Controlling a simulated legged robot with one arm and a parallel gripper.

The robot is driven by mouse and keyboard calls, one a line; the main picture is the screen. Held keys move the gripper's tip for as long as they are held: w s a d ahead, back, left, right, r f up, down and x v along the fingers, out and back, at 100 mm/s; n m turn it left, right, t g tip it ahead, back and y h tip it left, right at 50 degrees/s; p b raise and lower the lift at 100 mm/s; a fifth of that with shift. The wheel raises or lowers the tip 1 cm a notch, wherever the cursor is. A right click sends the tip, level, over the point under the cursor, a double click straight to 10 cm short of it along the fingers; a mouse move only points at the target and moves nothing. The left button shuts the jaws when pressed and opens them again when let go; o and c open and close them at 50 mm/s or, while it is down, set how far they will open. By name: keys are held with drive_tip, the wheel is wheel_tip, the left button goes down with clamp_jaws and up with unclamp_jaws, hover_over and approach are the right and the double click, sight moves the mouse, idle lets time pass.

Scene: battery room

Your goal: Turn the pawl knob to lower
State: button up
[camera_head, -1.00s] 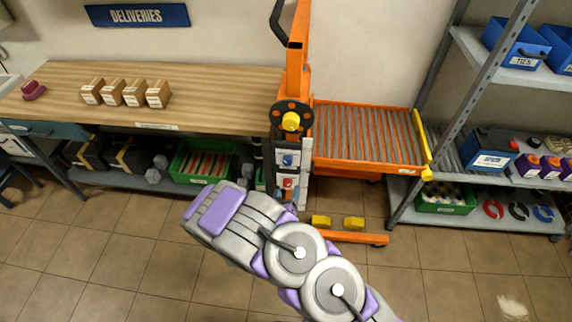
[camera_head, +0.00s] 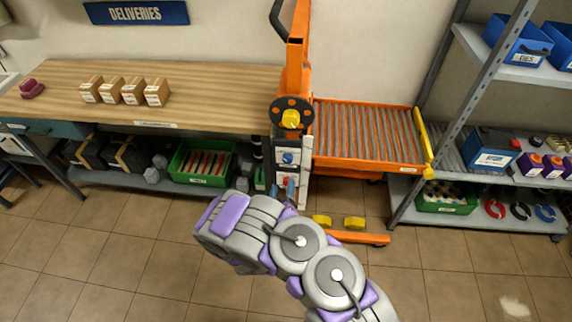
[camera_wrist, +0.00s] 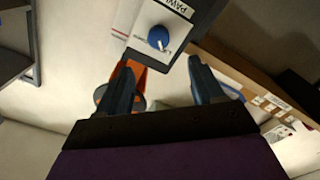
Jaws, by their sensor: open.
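The pawl knob (camera_wrist: 158,38) is round and blue with a pale pointer mark. It sits on a white plate (camera_wrist: 178,22) with a label partly cut off at the top, reading roughly "PAWL". In the head view a blue knob (camera_head: 288,158) sits on the front of the orange lift (camera_head: 297,62), above a second plate with a red knob that my fingers partly cover. My gripper (camera_wrist: 163,80) is open and empty. Its two dark fingers are apart, and the blue knob shows beyond their tips, between them in the picture and untouched. In the head view my fingertips (camera_head: 283,190) show just below the blue knob.
A handwheel with a yellow hub (camera_head: 290,119) is above the knobs. An orange roller platform (camera_head: 365,135) extends right. A wooden workbench (camera_head: 200,85) with small boxes stands left. A shelf rack (camera_head: 495,175) stands right.

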sight(287, 161)
drive_tip(key=w+b, duration=0.1)
drive_tip(key=w, duration=0.2)
drive_tip(key=w+d+b, duration=0.1)
drive_tip(key=w, duration=0.3)
drive_tip(key=w+b, duration=0.1)
drive_tip(key=w, duration=0.2)
drive_tip(key=shift+w+d+f, duration=0.1)
drive_tip(key=shift+w+d, duration=0.1)
drive_tip(key=shift+d, duration=0.05)
drive_tip(key=shift+w+b, duration=0.3)
drive_tip(key=shift+w, duration=0.35)
drive_tip(key=c, duration=1.1)
